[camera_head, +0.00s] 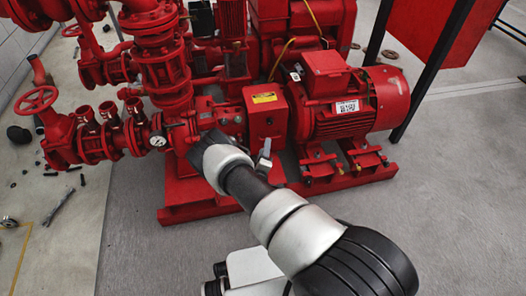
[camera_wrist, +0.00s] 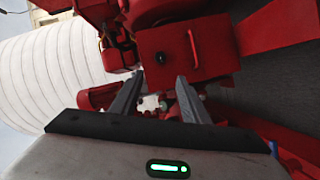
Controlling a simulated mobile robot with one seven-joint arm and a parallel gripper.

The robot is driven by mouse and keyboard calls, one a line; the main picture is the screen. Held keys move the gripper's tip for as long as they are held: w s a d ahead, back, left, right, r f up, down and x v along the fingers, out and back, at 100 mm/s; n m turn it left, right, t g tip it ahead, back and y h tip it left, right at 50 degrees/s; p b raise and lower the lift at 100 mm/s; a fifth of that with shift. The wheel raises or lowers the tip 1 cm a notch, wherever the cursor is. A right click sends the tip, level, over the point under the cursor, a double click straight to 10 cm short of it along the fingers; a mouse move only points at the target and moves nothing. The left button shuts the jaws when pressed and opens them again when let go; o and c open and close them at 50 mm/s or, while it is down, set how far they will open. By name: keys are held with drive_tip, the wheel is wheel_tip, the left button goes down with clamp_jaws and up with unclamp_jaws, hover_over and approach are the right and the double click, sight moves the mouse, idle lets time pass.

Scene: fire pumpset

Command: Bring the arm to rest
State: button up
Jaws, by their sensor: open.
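My arm (camera_head: 300,220) reaches from the lower right of the head view up to the front of the red pumpset. Its far end is in front of the pump, left of the red motor (camera_head: 350,105). In the wrist view my gripper (camera_wrist: 157,88) has its two dark fingers spread apart, with nothing seen between them. Past the fingers is a red box (camera_wrist: 183,50) with a handle and a dark round knob. The gap between the fingertips and the red parts cannot be told. In the head view the gripper is mostly hidden behind the wrist; a small grey piece shows beside it.
A red box with a yellow label (camera_head: 265,112) stands beside the arm's end. Red valves with a handwheel (camera_head: 36,100) and a gauge (camera_head: 158,142) are at left. A red panel on black posts (camera_head: 425,45) is at upper right. The grey floor at lower right is clear.

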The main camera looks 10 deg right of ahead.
drive_tip(key=shift+s+a, duration=0.1)
drive_tip(key=shift+s, duration=0.25)
drive_tip(key=shift+w+r, duration=0.1)
idle(0.3)
drive_tip(key=w+a+r+m+g, duration=0.2)
drive_tip(key=w+r+m, duration=0.1)
drive_tip(key=w+r, duration=0.4)
drive_tip(key=s+a+r+m+g+y, duration=0.2)
drive_tip(key=r+y, duration=0.1)
drive_tip(key=r, duration=1)
drive_tip(key=s+a+r+m+g+y, duration=0.1)
drive_tip(key=s+a+r+m+y, duration=0.15)
drive_tip(key=r, duration=1.05)
drive_tip(key=s+a+r+g+y, duration=0.1)
drive_tip(key=s+r, duration=0.8)
drive_tip(key=r, duration=0.1)
drive_tip(key=s+d+r+m+g, duration=0.15)
drive_tip(key=s+r, duration=0.25)
drive_tip(key=s, duration=1.1)
drive_tip(key=s+d+r+m+g, duration=0.1)
drive_tip(key=s+r+g, duration=0.15)
drive_tip(key=s, duration=1.25)
wheel_tip(320, 180, up, 29)
drive_tip(key=p, duration=2.8)
drive_tip(key=shift+d+f, duration=0.2)
drive_tip(key=shift+d, duration=0.05)
